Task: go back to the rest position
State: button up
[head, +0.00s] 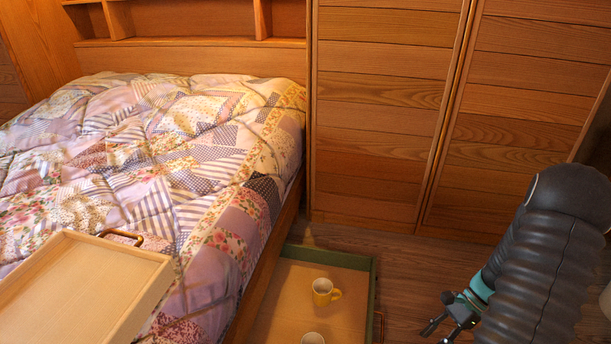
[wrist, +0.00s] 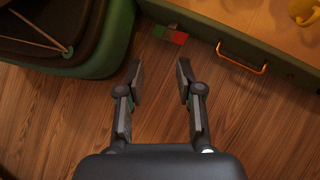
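My gripper (wrist: 158,82) is open and empty in the wrist view, with its two fingers apart over the wooden floor. In the head view my gripper (head: 441,328) is partly seen at the lower right, beside my dark ribbed arm, to the right of the green-edged tray. No held object shows between the fingers.
A green-edged tray (head: 370,270) beside the bed holds a yellow mug (head: 322,292) and a second, cut-off mug (head: 313,338). A wooden tray (head: 85,285) lies on the bed (head: 180,150). A dark green container (wrist: 95,65) and a red-green item (wrist: 170,35) are near my gripper. Wardrobe doors (head: 385,120) stand behind.

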jog(key=s+a+r+n+t+h+p, duration=0.2)
jog(key=a+r+n, duration=0.3)
jog(key=r, duration=0.8)
jog(key=s+a+r+n+t+h+p, duration=0.2)
jog(key=s+a+r+n+t+h, duration=0.1)
jog(key=r, duration=1.1)
jog(key=s+a+r+n+t+h+p, duration=0.2)
jog(key=s+a+r+n, duration=0.3)
jog(key=r, duration=0.9)
jog(key=a+n+t+p, duration=0.1)
jog(key=a+n, duration=0.1)
jog(key=a, duration=0.2)
jog(key=shift+n+t+h, duration=0.3)
jog(key=shift+t+h, duration=0.1)
